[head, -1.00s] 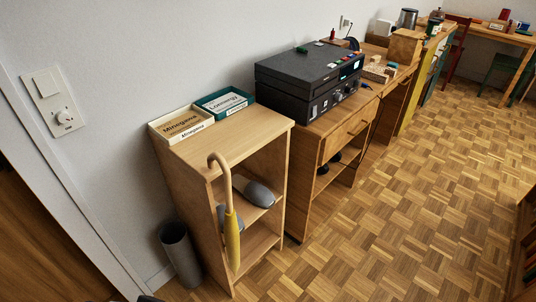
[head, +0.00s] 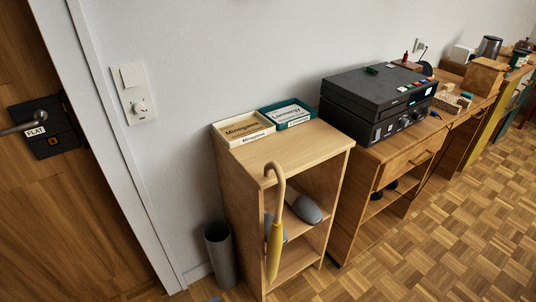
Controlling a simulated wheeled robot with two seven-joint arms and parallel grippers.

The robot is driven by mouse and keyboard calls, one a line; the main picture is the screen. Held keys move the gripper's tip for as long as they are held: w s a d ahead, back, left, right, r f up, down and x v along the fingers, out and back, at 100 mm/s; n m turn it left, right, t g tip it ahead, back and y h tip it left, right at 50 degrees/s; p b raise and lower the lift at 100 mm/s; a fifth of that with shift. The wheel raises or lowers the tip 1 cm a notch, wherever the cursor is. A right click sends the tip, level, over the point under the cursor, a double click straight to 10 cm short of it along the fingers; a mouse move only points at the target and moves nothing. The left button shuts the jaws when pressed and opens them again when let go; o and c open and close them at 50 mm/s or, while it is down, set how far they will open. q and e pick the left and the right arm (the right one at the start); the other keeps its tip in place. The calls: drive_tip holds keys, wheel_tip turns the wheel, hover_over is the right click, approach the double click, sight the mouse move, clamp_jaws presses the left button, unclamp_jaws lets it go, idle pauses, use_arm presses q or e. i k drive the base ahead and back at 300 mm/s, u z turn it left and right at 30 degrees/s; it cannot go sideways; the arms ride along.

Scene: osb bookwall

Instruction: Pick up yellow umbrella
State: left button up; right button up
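The yellow umbrella (head: 274,247) hangs upright at the front left edge of a small wooden shelf (head: 310,150). Its pale curved wooden handle (head: 275,172) hooks at the height of the shelf's top, and the furled yellow canopy hangs below, in front of the shelf's open compartments. The umbrella's lower tip is near the lowest shelf board. Neither of my grippers shows in the head view.
A grey bin (head: 220,255) stands on the floor left of the shelf. Two labelled boxes, one cream (head: 243,130) and one green (head: 288,114), lie on top. Grey shoes sit inside. A desk with black equipment (head: 375,105) adjoins on the right. A door (head: 60,200) is at left. Parquet floor at right is clear.

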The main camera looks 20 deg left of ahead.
sight(275, 241)
drive_tip(key=u, duration=1.45)
drive_tip(key=k, duration=1.1)
drive_tip(key=u, duration=1.05)
drive_tip(key=i, duration=1.45)
drive_tip(key=z, duration=1.3)
drive_tip(key=i, duration=0.9)
drive_tip(key=z, duration=0.9)
